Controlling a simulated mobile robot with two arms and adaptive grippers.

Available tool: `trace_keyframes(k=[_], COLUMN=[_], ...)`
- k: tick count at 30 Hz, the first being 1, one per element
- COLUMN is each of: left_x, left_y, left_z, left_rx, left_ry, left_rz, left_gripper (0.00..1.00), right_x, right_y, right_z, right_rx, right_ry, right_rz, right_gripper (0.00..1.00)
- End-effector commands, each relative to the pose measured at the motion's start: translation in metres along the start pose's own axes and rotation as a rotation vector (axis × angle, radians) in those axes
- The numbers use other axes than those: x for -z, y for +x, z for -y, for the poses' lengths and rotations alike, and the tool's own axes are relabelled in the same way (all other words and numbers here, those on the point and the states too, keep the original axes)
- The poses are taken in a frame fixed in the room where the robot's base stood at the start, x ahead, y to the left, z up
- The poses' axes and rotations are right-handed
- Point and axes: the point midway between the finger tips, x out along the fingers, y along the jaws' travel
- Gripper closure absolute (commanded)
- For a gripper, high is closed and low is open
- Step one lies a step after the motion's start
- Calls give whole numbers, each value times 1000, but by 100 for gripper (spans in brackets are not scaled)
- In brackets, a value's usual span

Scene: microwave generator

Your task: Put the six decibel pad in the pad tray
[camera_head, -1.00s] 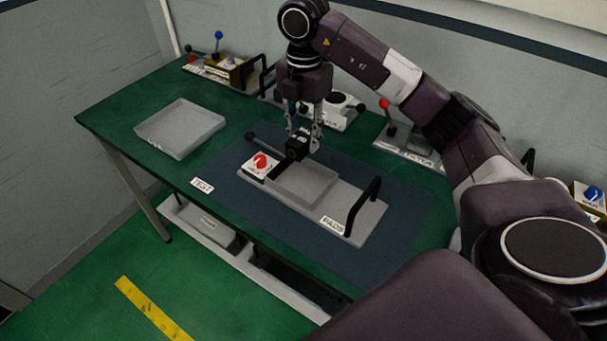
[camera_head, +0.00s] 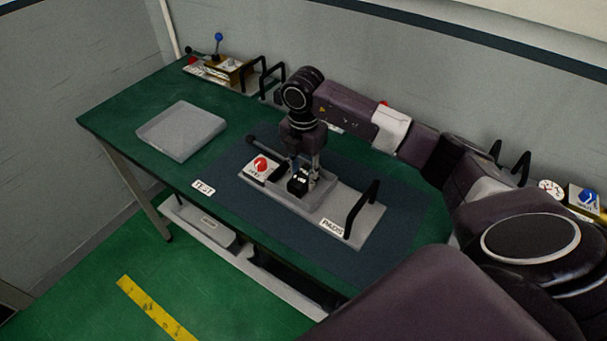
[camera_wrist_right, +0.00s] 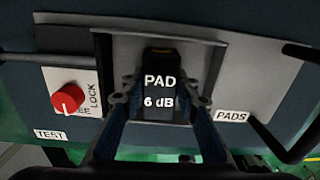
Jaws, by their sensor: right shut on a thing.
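The black six decibel pad (camera_head: 297,187), with white "PAD 6 dB" lettering in the right wrist view (camera_wrist_right: 159,92), is held between the fingers of my right gripper (camera_head: 306,178). The gripper points down and is shut on the pad. The pad is at the shallow grey pad tray (camera_head: 325,186), inside its outline as seen from the wrist (camera_wrist_right: 215,65). I cannot tell whether the pad touches the tray floor. The gripper and pad hide part of the tray. My left gripper is out of view.
The tray sits on a grey plate (camera_head: 362,228) with a PADS label and a black handle (camera_head: 362,207). A red knob (camera_head: 261,164) is beside it at left. Another grey tray (camera_head: 181,131) stands at the table's left. Devices with handles line the back.

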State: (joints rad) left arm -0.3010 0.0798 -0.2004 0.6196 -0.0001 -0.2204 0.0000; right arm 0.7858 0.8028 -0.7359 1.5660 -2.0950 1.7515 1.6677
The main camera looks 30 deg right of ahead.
Motion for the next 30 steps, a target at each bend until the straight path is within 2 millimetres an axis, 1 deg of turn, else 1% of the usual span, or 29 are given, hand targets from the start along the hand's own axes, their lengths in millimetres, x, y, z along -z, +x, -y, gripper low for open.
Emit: trace_keyframes(k=[5,6,10,18,20,22,26,30], left_x=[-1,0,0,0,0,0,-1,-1], left_y=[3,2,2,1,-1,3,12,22], left_z=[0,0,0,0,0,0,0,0], left_rx=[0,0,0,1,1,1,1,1], left_ry=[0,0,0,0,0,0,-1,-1], left_rz=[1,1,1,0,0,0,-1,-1], left_gripper=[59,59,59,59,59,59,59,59], right_x=[0,0,0,0,0,-1,-1,-1], right_y=[3,2,2,1,-2,-6,-26,-58], right_z=[0,0,0,0,0,-1,-1,-2], right_rx=[0,0,1,0,0,-2,-5,-6], right_ry=[0,0,0,0,0,1,-1,0], right_rz=[0,0,0,0,0,1,3,3], right_gripper=[100,68,54,54,54,54,54,54])
